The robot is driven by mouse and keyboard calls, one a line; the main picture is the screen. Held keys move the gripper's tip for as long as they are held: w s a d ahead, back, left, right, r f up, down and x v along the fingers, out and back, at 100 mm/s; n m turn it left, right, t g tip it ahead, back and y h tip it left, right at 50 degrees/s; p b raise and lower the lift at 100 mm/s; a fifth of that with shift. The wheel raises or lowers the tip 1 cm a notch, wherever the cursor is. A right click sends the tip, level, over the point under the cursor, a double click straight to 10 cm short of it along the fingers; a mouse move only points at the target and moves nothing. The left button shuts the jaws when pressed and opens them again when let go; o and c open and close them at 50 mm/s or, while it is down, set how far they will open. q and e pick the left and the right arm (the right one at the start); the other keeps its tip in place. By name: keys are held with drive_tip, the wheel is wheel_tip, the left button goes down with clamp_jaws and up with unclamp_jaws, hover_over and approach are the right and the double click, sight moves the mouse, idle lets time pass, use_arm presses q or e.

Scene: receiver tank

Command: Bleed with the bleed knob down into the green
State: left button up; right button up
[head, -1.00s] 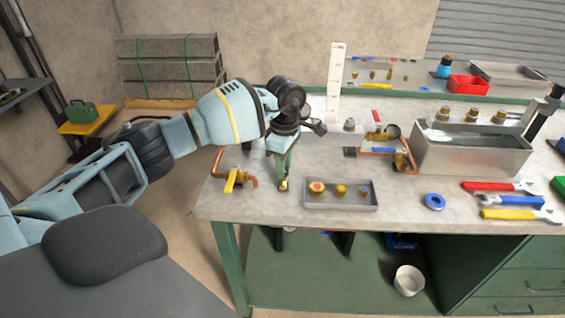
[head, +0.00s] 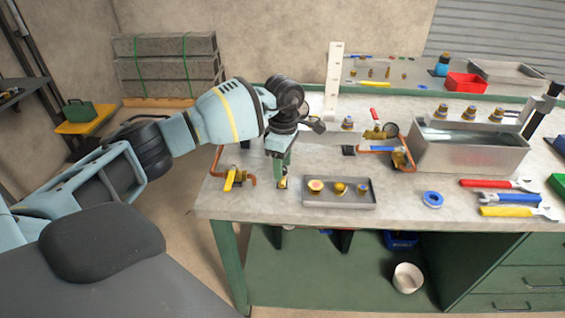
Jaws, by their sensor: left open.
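My left gripper (head: 281,178) reaches down over the left part of the bench. It is open, with its fingertips around or just beside a small brass piece (head: 282,184); I cannot tell whether they touch it. The brass piece is mostly hidden and may be the bleed knob. A dark round gauge (head: 391,129) stands on the brass and copper pipework behind the tray. Its face and any green band are too small to read. My right gripper is not in view.
A yellow-handled valve (head: 232,178) on copper pipe stands left of the gripper. A grey tray (head: 362,197) with brass fittings lies to its right. Farther right are a blue ring (head: 433,199), a metal tank (head: 470,155) and wrenches (head: 500,184). The bench front is clear.

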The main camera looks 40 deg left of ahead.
use_arm(q)
drive_tip(key=shift+r, duration=0.15)
wheel_tip(320, 180, up, 8)
drive_tip(key=shift+w+f, duration=0.15)
drive_tip(key=shift+f, duration=0.05)
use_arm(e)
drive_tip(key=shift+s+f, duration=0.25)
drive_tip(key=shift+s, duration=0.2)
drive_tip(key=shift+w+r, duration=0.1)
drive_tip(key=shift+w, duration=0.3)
